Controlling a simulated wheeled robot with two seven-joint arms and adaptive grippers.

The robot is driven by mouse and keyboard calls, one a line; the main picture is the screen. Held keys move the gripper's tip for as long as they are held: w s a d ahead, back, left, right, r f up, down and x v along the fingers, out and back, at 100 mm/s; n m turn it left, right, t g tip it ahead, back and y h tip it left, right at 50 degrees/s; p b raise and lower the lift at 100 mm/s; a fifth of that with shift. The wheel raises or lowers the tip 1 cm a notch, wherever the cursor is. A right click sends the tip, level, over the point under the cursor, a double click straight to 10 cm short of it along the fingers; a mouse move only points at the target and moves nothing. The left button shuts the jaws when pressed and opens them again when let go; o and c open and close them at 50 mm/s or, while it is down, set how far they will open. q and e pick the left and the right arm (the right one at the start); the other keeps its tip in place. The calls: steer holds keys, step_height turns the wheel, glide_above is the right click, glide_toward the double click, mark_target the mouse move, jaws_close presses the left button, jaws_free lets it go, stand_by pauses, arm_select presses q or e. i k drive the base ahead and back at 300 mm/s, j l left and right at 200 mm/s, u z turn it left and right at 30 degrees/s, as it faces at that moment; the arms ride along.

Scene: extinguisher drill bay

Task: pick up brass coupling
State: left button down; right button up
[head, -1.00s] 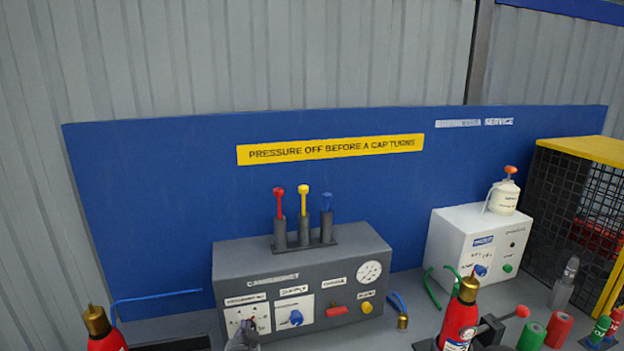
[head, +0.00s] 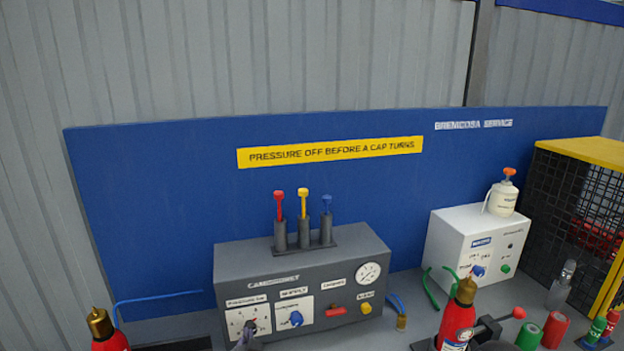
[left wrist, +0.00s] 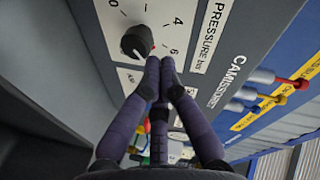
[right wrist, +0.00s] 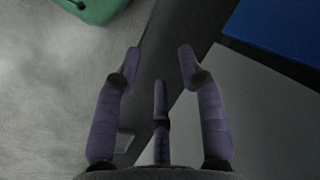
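The brass coupling (head: 401,323) is a small gold fitting at the end of a short blue hose, on the bench just right of the grey control box (head: 300,265). My left gripper (head: 245,337) is at the bottom of the head view, by the box's pressure dial, well left of the coupling. In the left wrist view its fingertips (left wrist: 160,66) are together, just beside the black pressure knob (left wrist: 137,42), with nothing visible between them. My right gripper (right wrist: 160,66) is open and empty in the right wrist view; the coupling is not seen there.
Red extinguishers with brass tops stand at front left (head: 101,325) and right of the coupling (head: 459,315). A white box (head: 455,240) with a bottle on it, green and red cylinders, and a mesh cage (head: 560,200) are at right. The blue board (head: 160,200) closes the back.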

mark_target(402, 318)
steer(key=k+l, duration=0.1)
steer(key=k, duration=0.4)
steer(key=k+l, duration=0.1)
steer(key=k, duration=0.35)
